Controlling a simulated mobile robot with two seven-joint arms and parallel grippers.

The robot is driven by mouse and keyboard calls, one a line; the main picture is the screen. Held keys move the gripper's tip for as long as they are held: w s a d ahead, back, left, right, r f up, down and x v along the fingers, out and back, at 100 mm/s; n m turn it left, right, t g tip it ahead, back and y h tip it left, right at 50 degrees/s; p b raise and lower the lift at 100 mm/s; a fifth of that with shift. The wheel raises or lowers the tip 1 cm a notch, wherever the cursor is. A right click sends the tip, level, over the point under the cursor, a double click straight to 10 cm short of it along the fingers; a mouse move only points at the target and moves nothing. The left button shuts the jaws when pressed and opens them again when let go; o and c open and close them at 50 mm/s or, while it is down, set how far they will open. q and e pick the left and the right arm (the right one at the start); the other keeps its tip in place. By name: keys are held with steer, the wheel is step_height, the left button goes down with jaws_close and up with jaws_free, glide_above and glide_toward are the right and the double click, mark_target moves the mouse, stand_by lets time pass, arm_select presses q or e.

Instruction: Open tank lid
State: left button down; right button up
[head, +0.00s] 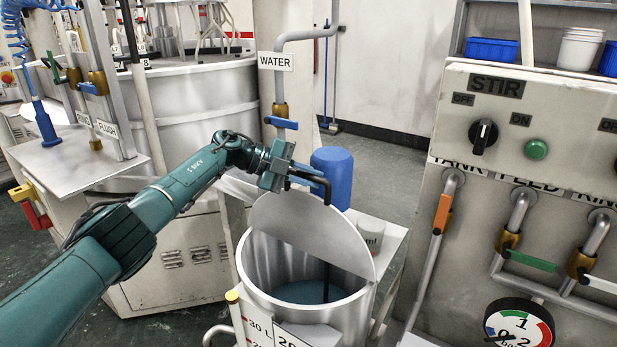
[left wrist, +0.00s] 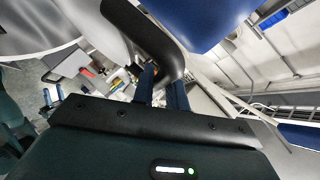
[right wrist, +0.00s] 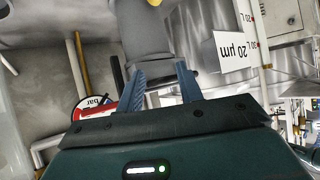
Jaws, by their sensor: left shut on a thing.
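The tank (head: 258,285) is a round metal vessel with an open mouth and blue-grey contents inside. Its grey lid (head: 312,232) stands steeply tilted up over the mouth, leaving the inside visible. My left gripper (head: 288,178) is shut on the lid's black handle (head: 322,184), above the lid. The handle (left wrist: 150,38) also shows curving down to the fingers in the left wrist view. My right gripper (right wrist: 162,88) shows only in the right wrist view, with its fingers apart and a grey cylindrical part beyond them. I cannot tell what that part is.
A blue container (head: 332,175) and a small white cup (head: 371,235) stand behind the tank. The water pipe with a blue valve handle (head: 283,123) rises behind my left gripper. The STIR panel (head: 530,120) with pipes and valves stands at the right. A gauge (head: 518,325) sits below it.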

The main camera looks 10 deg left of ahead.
arm_select(q)
steer(key=shift+r, duration=0.1)
steer(key=c, duration=1.4)
jaws_free()
steer(key=b+v, duration=0.2)
steer(key=v, duration=1.1)
steer(key=shift+s+a, duration=0.15)
